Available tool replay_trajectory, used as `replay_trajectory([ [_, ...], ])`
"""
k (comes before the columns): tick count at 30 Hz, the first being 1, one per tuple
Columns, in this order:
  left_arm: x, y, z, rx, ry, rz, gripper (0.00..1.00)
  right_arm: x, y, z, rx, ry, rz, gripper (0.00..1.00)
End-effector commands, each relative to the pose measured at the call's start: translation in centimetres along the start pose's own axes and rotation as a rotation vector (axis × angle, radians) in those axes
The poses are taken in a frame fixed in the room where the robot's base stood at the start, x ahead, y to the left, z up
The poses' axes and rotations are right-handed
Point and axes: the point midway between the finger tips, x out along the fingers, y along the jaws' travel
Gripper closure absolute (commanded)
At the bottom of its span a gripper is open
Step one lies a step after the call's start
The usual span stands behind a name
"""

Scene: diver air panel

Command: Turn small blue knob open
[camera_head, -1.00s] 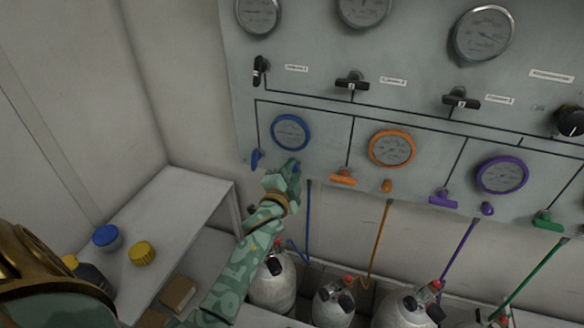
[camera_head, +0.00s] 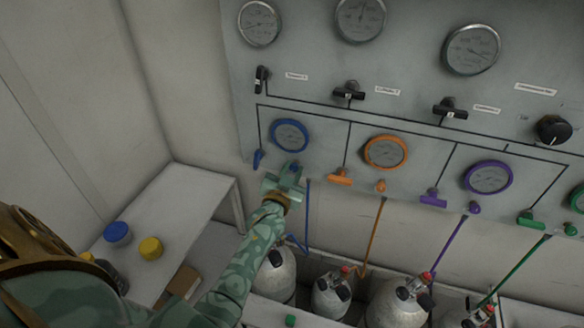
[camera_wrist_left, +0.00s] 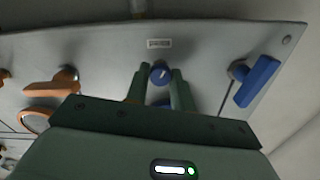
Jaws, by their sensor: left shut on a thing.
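The small blue knob (camera_wrist_left: 160,73) sits low on the grey panel, and in the left wrist view it shows between the fingers with a white mark on its face. In the head view the knob (camera_head: 294,167) is mostly hidden by my left gripper (camera_head: 290,177), which is at the panel just below the blue-rimmed gauge (camera_head: 290,135). My left gripper (camera_wrist_left: 160,88) is shut on the knob. A larger blue lever handle (camera_wrist_left: 257,80) is beside it, and also shows in the head view (camera_head: 258,158). My right gripper is not in view.
Orange (camera_head: 340,177), purple (camera_head: 433,198) and green handles (camera_head: 531,219) line the panel to the right. Several gas cylinders (camera_head: 330,297) stand below. A grey table (camera_head: 180,205) at left holds a blue cap (camera_head: 117,234) and a yellow cap (camera_head: 151,248).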

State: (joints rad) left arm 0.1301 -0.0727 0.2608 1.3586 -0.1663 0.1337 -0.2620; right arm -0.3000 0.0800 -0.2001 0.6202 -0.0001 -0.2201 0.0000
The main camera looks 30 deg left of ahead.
Motion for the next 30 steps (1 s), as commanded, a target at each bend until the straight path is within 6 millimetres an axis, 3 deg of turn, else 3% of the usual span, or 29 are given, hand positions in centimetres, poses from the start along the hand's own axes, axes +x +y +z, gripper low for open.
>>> replay_trajectory([
  [9, -0.10, 0.04, 0.24, -0.118, -0.006, 0.002, 0.99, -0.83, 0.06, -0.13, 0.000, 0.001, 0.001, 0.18],
  [25, -0.12, 0.08, 0.34, -0.142, -0.007, 0.002, 0.99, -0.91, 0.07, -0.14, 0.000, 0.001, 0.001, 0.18],
  [26, -0.12, 0.08, 0.34, -0.142, -0.007, 0.002, 0.73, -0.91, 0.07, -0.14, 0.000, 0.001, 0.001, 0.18],
  [27, -0.12, 0.08, 0.33, -0.142, -0.007, 0.002, 0.62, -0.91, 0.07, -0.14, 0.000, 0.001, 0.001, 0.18],
  [28, -0.11, 0.08, 0.32, -0.142, -0.006, 0.002, 0.54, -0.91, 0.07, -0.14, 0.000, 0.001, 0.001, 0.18],
  [30, -0.09, 0.07, 0.25, -0.142, -0.005, 0.002, 0.54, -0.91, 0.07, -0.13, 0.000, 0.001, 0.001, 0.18],
])
